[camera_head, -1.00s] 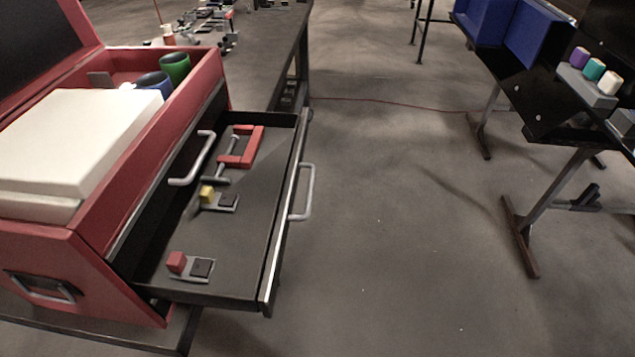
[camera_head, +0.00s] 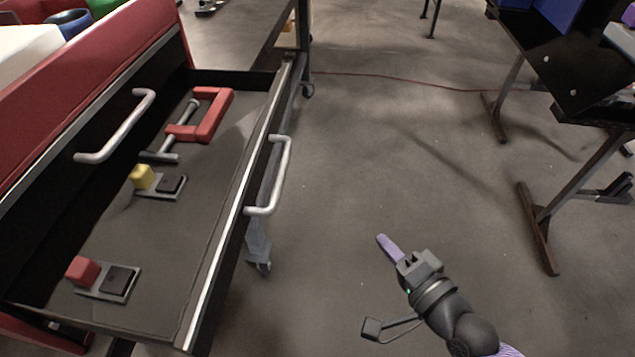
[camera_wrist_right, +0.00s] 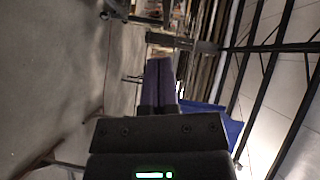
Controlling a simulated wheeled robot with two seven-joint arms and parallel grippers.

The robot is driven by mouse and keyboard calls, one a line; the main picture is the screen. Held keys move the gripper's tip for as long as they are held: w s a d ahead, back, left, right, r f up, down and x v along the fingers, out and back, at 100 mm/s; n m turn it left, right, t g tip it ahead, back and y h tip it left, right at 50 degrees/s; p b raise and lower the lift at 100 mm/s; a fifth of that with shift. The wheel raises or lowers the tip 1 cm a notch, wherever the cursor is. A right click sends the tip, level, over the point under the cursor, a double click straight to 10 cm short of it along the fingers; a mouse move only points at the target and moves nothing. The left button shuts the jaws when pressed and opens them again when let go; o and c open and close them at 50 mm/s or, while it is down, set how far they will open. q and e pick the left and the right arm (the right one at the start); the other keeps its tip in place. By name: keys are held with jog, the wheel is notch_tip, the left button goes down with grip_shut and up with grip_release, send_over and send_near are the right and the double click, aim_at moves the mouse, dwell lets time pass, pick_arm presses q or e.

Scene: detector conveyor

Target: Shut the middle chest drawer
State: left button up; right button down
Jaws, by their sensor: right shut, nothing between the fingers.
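The red tool chest (camera_head: 95,85) stands at the left in the head view. Its middle drawer (camera_head: 215,255) is pulled far out, with a silver bar handle (camera_head: 272,175) on its front. My left gripper is not in view.
Another silver handle (camera_head: 118,128) sits on the chest face behind the open drawer. A dark table with metal legs (camera_head: 537,228) stands at the right. The floor (camera_head: 400,170) between is clear, crossed by a thin red cable farther back.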

jog(key=a+r+m+t+y+b, duration=0.1)
jog(key=a+r+m+y, duration=0.2)
jog(key=r, duration=0.5)
pick_arm(q)
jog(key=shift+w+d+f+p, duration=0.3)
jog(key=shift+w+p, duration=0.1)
jog(key=shift+p, duration=0.55)
pick_arm(e)
jog(key=w+a+r, duration=0.2)
jog(key=w+a, duration=0.5)
jog(key=a, duration=0.2)
jog(key=shift+w+a, duration=0.25)
jog(key=shift+w, duration=0.15)
jog(key=shift+w, duration=0.1)
